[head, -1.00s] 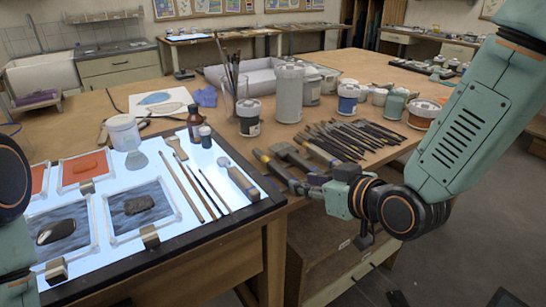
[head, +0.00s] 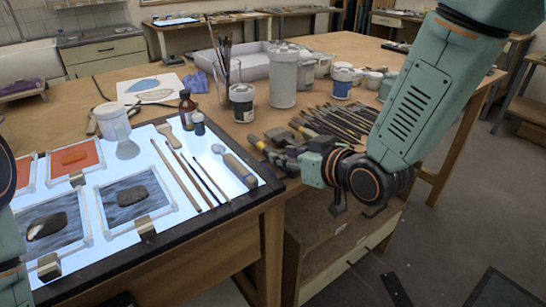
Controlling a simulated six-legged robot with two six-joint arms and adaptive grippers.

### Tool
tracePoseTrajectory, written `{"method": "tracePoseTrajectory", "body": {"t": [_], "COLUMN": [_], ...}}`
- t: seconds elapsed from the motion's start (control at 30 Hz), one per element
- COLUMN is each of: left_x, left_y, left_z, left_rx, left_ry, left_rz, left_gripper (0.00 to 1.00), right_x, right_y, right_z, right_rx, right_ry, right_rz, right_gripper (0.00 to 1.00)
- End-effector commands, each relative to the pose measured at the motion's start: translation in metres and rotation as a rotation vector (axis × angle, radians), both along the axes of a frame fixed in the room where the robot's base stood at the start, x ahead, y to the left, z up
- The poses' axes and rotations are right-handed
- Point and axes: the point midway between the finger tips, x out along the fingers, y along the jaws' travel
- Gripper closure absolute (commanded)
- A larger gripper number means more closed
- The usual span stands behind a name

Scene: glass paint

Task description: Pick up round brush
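On the lit panel (head: 150,205) lie several slim brushes, among them a thick pale-handled one (head: 177,174) and thinner dark ones (head: 210,178). I cannot tell which is the round brush. A short flat brush (head: 168,138) lies behind them. My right gripper (head: 283,157) is just right of the panel, over the table edge by the tool row. Its fingers blend with dark tools behind them, so their opening is unclear; no brush shows lifted in it. My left arm shows only at the left edge, its gripper out of view.
A short thick tool (head: 236,166) lies near the panel's right edge. A brown bottle (head: 186,108) and a white jar (head: 114,121) stand behind. Many brushes (head: 335,126) lie in a row on the wooden table. A glass with upright brushes (head: 227,75) stands farther back.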

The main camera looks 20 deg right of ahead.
Motion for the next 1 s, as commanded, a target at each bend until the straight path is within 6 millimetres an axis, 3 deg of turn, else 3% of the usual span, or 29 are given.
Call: {"method": "tracePoseTrajectory", "body": {"t": [0.23, 0.53, 0.9, 1.0], "left_x": [0.000, 0.000, 0.000, 0.000], "left_y": [0.000, 0.000, 0.000, 0.000], "left_z": [-0.004, -0.004, -0.004, -0.004], "left_rx": [0.000, 0.000, 0.000, 0.000], "left_ry": [0.000, 0.000, 0.000, 0.000], "left_rz": [0.000, 0.000, 0.000, 0.000], "left_gripper": [0.60, 0.60, 0.60, 0.60], "right_x": [0.027, 0.031, 0.031, 0.031], "right_y": [0.012, 0.013, 0.013, 0.013], "right_z": [-0.013, -0.013, -0.013, -0.014], "right_rx": [-0.002, 0.000, 0.000, 0.000], "right_ry": [-0.001, -0.001, 0.000, 0.001], "right_rz": [0.001, 0.000, 0.000, 0.000], "right_gripper": [0.68, 0.68, 0.98, 1.00]}}
